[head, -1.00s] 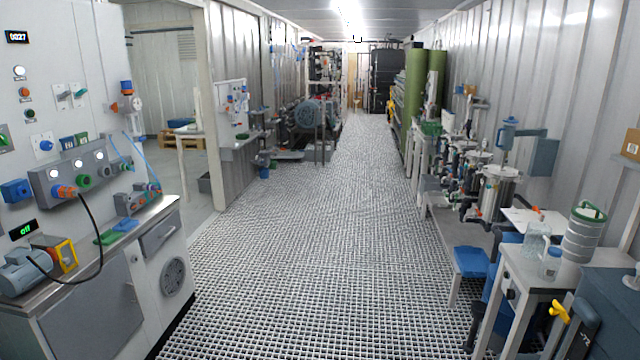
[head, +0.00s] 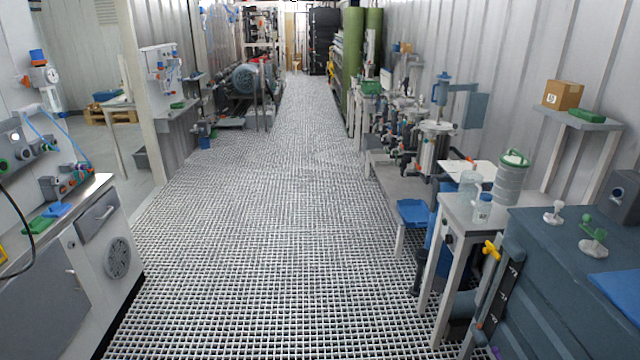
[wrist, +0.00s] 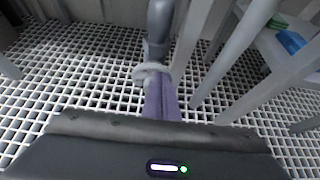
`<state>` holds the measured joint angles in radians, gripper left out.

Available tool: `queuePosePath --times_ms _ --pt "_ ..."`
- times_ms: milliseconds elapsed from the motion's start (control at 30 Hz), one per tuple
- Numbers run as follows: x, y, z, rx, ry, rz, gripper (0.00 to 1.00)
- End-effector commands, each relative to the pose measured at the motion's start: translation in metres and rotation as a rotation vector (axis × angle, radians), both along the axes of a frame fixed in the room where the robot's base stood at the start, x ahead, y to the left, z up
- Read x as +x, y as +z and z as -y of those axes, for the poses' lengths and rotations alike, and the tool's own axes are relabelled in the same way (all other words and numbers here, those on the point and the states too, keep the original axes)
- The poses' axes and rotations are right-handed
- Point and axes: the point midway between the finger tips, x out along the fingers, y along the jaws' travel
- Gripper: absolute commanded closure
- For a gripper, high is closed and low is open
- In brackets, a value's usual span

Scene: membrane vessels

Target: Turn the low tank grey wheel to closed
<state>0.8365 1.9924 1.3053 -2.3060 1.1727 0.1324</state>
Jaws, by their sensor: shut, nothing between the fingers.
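My gripper (wrist: 158,92) shows in the wrist view as a narrow purple pair of fingers, shut and empty. A pale grey rounded part (wrist: 150,73), which may be the grey wheel, lies just beyond the fingertips in the picture. I cannot tell whether they touch. A dark grey pipe (wrist: 160,25) runs up behind it. In the head view the blue-grey tank (head: 565,290) stands at the lower right, with a yellow handle (head: 491,250) on its left side. The grey wheel is not clearly visible in the head view.
A grated floor (head: 250,250) leaves the middle aisle clear. A workbench (head: 65,285) is at left. Pale legs (wrist: 235,60) rise right of the pipe.

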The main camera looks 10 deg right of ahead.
Motion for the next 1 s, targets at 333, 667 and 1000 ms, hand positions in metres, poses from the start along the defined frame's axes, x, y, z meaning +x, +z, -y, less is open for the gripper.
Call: queuePosePath --times_ms 333,667,1000 --pt "-0.001 0.002 0.0 0.0 0.001 0.0 1.0" --pt "0.003 0.002 -0.019 0.002 0.003 -0.001 1.0" --pt "0.008 0.002 -0.047 0.001 0.005 -0.002 1.0"
